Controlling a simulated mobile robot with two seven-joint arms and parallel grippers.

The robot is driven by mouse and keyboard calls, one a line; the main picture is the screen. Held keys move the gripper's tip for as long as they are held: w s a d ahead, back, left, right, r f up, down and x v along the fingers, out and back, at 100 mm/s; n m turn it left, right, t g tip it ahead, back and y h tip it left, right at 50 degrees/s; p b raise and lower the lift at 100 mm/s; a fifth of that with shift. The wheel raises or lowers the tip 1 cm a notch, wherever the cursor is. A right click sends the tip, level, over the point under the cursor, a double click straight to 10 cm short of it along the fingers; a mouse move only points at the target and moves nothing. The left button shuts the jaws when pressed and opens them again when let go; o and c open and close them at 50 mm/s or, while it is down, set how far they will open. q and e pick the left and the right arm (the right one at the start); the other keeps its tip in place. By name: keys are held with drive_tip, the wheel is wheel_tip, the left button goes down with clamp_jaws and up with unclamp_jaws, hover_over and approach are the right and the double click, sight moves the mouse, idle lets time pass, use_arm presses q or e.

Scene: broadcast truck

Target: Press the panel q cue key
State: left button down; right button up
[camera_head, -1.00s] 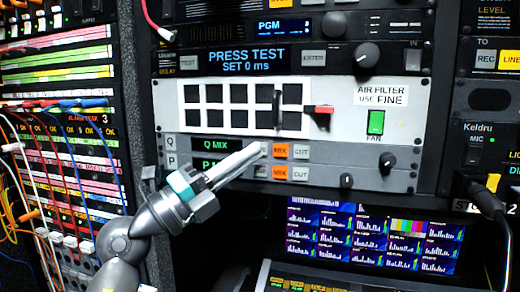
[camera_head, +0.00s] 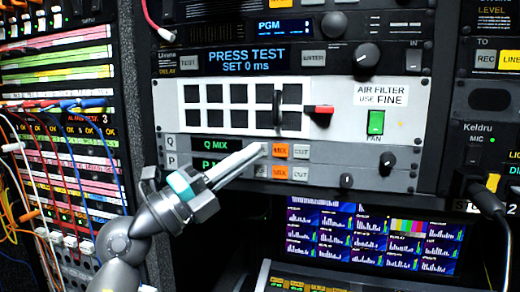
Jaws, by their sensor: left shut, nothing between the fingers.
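The panel's Q row (camera_head: 340,153) carries a green-lettered Q MIX display (camera_head: 220,146), an orange MIX key (camera_head: 281,151) and a grey CUT key (camera_head: 301,152). My left gripper (camera_head: 262,149) is shut and empty. Its fingertips are at the Q row just left of the MIX key, over the spot where a small key sits in the P row below. The fingertips hide any key there, and I cannot tell whether they touch the panel. My right gripper is not in view.
The P row's small key (camera_head: 261,171), MIX key (camera_head: 281,173) and CUT key (camera_head: 301,174) lie just below. Above is a white panel with black squares, a dark handle (camera_head: 277,108) and a red-tipped part (camera_head: 322,109). Knobs and a green FAN switch (camera_head: 376,122) are right.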

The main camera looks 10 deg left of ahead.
use_arm(q)
drive_tip(key=shift+w, duration=0.2)
idle(0.5)
drive_tip(key=shift+w, duration=0.25)
drive_tip(key=shift+w+p, duration=0.3)
drive_tip(key=shift+p, duration=0.05)
idle(0.4)
drive_tip(key=shift+s, duration=0.1)
idle(0.4)
drive_tip(key=shift+s+p, duration=0.45)
drive_tip(key=shift+s, duration=0.2)
drive_tip(key=s+p, duration=0.2)
drive_tip(key=s, duration=0.3)
drive_tip(key=shift+a, duration=0.1)
